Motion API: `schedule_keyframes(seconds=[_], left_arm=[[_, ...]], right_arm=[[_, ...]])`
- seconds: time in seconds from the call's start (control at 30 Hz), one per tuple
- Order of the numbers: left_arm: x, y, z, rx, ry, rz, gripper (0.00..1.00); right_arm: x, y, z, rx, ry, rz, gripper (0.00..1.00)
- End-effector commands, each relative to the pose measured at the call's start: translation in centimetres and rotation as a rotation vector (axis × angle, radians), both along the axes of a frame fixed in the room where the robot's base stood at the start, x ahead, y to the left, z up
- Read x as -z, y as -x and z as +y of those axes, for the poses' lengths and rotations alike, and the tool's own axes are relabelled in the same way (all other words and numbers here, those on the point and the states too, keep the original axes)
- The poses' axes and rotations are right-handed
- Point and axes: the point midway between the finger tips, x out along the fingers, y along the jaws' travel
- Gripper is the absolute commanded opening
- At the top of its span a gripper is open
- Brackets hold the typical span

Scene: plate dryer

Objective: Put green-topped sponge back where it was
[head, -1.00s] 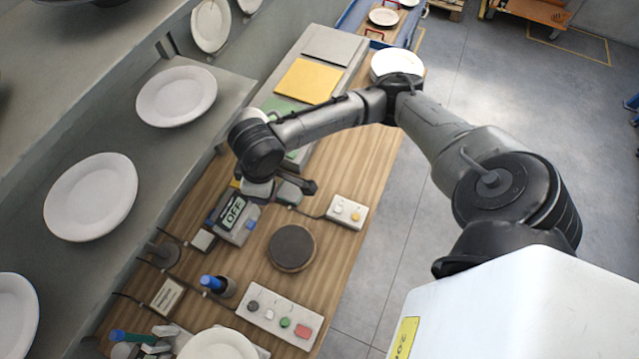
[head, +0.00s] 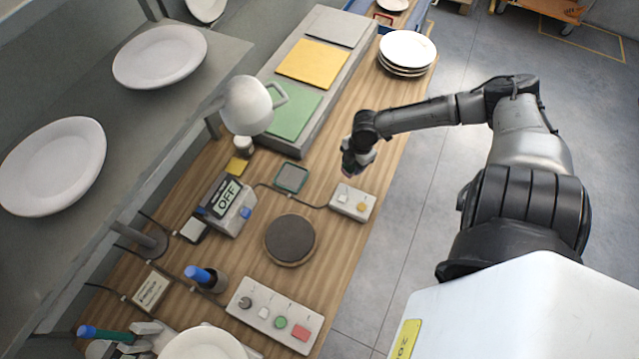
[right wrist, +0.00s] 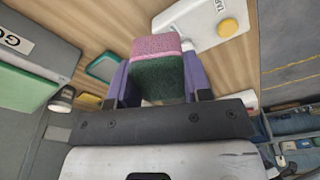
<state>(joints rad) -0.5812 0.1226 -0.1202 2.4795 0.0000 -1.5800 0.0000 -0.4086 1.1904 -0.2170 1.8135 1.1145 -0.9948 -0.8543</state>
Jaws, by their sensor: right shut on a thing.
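In the head view the sponge is small and mostly hidden by the gripper. A dark square pad with a green rim (head: 291,177) lies empty on the bench, left of the gripper; it also shows in the right wrist view (right wrist: 103,68). My left gripper is not in view.
A scale reading OFF (head: 227,204), a round dark plate (head: 290,239) and a button panel (head: 273,315) stand on the bench. A plate stack (head: 407,52) and a tray with green and yellow panels (head: 313,64) are at the back.

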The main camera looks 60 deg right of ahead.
Motion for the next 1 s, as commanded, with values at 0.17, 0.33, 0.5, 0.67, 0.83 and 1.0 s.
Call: schedule_keyframes(seconds=[0.17,0.33,0.5,0.67,0.83,1.0], left_arm=[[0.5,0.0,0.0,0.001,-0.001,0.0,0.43],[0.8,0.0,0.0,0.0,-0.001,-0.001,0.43],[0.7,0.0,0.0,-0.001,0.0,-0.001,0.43],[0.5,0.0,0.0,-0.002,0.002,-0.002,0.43],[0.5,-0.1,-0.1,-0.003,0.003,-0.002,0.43],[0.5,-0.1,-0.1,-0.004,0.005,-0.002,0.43]], right_arm=[[1.1,0.2,-0.7,-0.041,-0.001,-0.002,0.26],[2.4,-1.6,0.8,-0.047,-0.007,-0.005,0.26],[4.4,-4.2,3.0,-0.045,-0.007,-0.005,0.26],[6.1,-6.4,4.8,-0.046,-0.005,-0.002,0.26],[7.3,-7.8,6.0,-0.047,-0.002,-0.001,0.26],[7.7,-8.2,6.4,-0.049,-0.001,0.002,0.26]])
